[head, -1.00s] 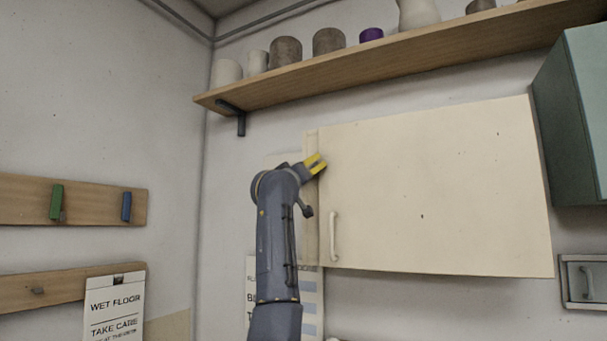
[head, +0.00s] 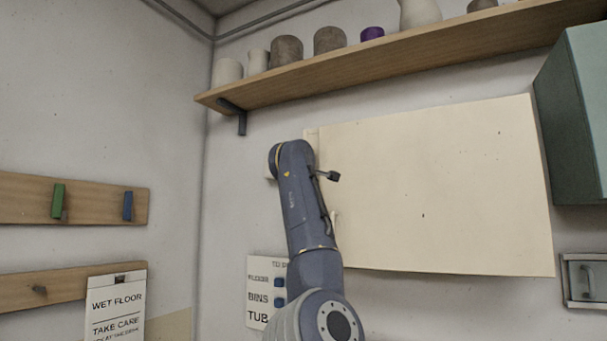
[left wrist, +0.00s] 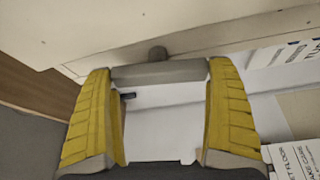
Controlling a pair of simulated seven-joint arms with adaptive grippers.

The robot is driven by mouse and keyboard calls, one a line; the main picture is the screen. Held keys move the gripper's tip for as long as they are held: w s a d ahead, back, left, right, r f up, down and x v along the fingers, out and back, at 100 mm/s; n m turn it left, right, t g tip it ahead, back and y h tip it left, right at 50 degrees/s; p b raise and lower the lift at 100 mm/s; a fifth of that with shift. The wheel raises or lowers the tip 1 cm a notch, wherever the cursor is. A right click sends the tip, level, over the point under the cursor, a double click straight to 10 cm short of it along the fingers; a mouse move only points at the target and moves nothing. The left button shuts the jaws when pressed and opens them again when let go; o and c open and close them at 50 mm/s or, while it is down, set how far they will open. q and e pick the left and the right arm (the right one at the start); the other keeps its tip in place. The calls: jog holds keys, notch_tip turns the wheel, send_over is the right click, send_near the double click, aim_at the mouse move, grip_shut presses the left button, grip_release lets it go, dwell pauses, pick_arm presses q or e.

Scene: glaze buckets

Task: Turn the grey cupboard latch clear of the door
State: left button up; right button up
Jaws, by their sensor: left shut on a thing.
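The cream cupboard door (head: 430,190) is shut on the back wall. It also shows along the top of the left wrist view (left wrist: 110,25). The grey latch (left wrist: 158,73) is a short bar with a round pivot at the pale cupboard edge. My left gripper (left wrist: 161,68) has its yellow fingers at the two ends of the bar, shut on it. In the head view my left arm hides the gripper and latch, and most of the door's white handle. I cannot tell whether the bar still overlaps the door. My right gripper is not in view.
A wooden shelf (head: 400,60) with several pots runs above the cupboard. A green cabinet (head: 575,120) stands at the right. Wooden peg rails (head: 90,203) and a wet floor sign (head: 115,305) are at the left. A paper notice (head: 262,290) hangs below.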

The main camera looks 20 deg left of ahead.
pick_arm(q)
jog(key=shift+n+g, duration=0.4)
jog(key=shift+n, duration=0.4)
jog(key=shift+f, duration=0.1)
jog(key=o, duration=0.9)
jog(key=shift+v, duration=6)
jog(key=shift+a, duration=0.1)
